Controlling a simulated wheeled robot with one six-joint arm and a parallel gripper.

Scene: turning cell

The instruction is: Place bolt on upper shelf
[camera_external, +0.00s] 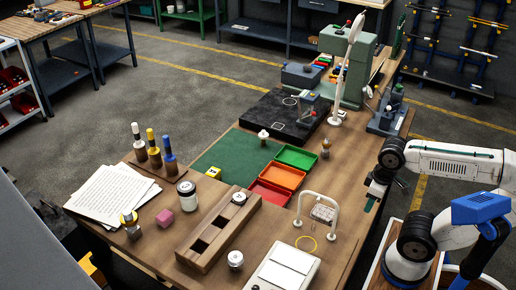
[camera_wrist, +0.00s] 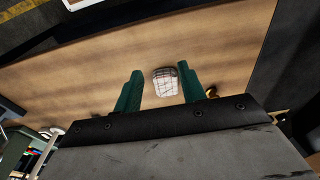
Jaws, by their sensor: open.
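I cannot make out a bolt or an upper shelf for certain. My gripper (camera_external: 374,194) is open over the right edge of the wooden bench (camera_external: 345,235). In the wrist view its two green fingers (camera_wrist: 160,90) stand apart. A small pale block with a dark grid (camera_wrist: 165,82) shows between them; I cannot tell its distance, and no finger visibly touches it. A small brass-coloured piece (camera_external: 325,148) stands right of the trays. A white capped piece (camera_external: 263,134) stands on the green mat (camera_external: 225,160).
Green (camera_external: 297,157) and red (camera_external: 270,194) trays sit mid-bench. A green machine (camera_external: 352,70) and vise (camera_external: 388,112) stand behind. A wall rack (camera_external: 468,50) is at the back right.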

